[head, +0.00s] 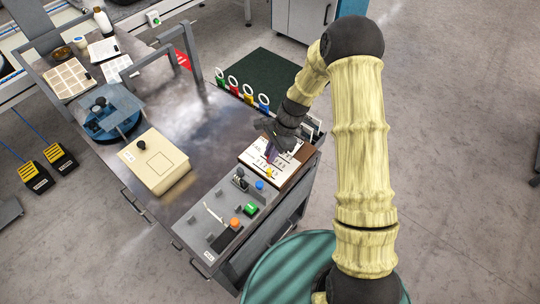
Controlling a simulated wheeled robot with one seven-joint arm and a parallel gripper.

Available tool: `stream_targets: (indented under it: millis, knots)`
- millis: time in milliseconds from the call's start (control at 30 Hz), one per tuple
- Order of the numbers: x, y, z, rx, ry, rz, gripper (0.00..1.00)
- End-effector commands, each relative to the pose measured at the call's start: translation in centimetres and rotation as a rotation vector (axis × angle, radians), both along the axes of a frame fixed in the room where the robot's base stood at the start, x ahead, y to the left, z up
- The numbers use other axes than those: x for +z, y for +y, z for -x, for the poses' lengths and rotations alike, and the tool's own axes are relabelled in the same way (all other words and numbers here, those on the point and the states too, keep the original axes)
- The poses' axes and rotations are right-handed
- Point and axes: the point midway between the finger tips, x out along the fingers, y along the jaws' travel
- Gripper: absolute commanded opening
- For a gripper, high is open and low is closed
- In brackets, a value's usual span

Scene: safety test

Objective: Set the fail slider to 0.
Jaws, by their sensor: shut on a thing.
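A white-faced slider panel (254,171) with dark printed marks lies near the right edge of the dark metal table. My gripper (272,152) reaches down over this panel from the right. It is shut on a small part at the panel's face, which looks like a slider knob with a purple tint. The gripper covers most of that part and the panel's upper right area. The printed labels are too small to read, so I cannot tell which slider is the fail slider or its exact setting.
A grey control panel (215,223) with a lever, blue, orange and green buttons stands just below left. A cream box (155,161) and a blue round fixture (113,112) are farther left. Several coloured ringed tags (248,93) line the back edge. The table's middle is clear.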

Motion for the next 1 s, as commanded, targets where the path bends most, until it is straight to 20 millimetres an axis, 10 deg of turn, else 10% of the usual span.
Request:
stream_targets:
  millis: [567, 600, 667, 1000]
  knots:
    - [0.1, 1.9, -1.9, -0.021, -0.009, -0.001, 0.00]
    - [0.1, 1.9, -1.9, -0.020, -0.011, -0.001, 0.23]
    - [0.1, 2.0, -1.9, -0.018, -0.010, 0.000, 0.34]
    - [0.2, 2.2, -1.6, -0.010, -0.004, 0.000, 0.37]
